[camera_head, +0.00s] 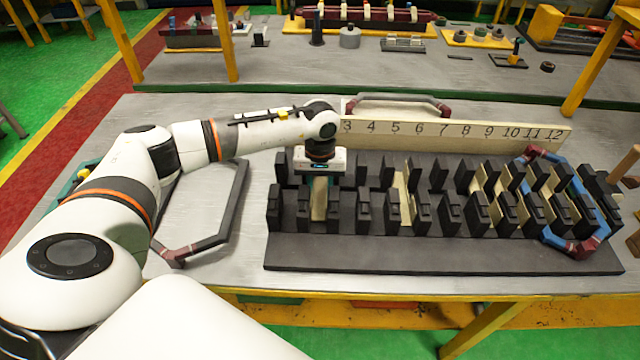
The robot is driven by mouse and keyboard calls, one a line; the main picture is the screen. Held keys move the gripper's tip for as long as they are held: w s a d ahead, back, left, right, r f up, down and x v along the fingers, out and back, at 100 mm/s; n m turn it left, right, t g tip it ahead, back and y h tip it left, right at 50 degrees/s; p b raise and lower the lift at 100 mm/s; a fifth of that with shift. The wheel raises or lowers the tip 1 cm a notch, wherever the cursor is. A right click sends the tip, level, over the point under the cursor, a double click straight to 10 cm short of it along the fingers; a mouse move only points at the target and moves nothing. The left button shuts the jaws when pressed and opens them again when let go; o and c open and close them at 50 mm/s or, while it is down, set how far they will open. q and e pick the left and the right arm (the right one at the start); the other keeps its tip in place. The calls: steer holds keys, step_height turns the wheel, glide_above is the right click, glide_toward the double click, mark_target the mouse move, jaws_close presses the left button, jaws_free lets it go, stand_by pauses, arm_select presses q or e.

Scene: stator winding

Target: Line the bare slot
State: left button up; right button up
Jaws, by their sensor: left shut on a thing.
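The dark stator block (440,255) lies across the table, with rows of black teeth and slots between them. My left gripper (320,180) points down over the left part of the block. It is shut on a tan slot liner (319,200), which stands between the teeth there; whether it touches the slot floor I cannot tell. Another tan liner (406,205) sits in a slot near the middle, and several more line slots toward the right. Some slots between show dark and bare. My right gripper is not in view.
A number board (460,130) stands behind the block; 3 to 12 show, and my arm hides its left end. A blue and dark red coil (590,240) sits on the block's right end. A dark coil (236,205) lies at left, another (400,98) behind the board.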

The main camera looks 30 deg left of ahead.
mark_target(320, 193)
arm_select(q)
steer(key=shift+f+b, duration=0.45)
steer(key=shift+b, duration=0.15)
stand_by(0.8)
steer(key=o, duration=0.9)
steer(key=shift+c, duration=0.2)
steer(key=shift+r, duration=0.25)
steer(key=shift+r+p, duration=0.3)
steer(key=shift+r, duration=0.1)
steer(key=shift+r, duration=0.2)
step_height(320, 193, up, 7)
steer(key=p, duration=0.4)
steer(key=shift+r, duration=0.2)
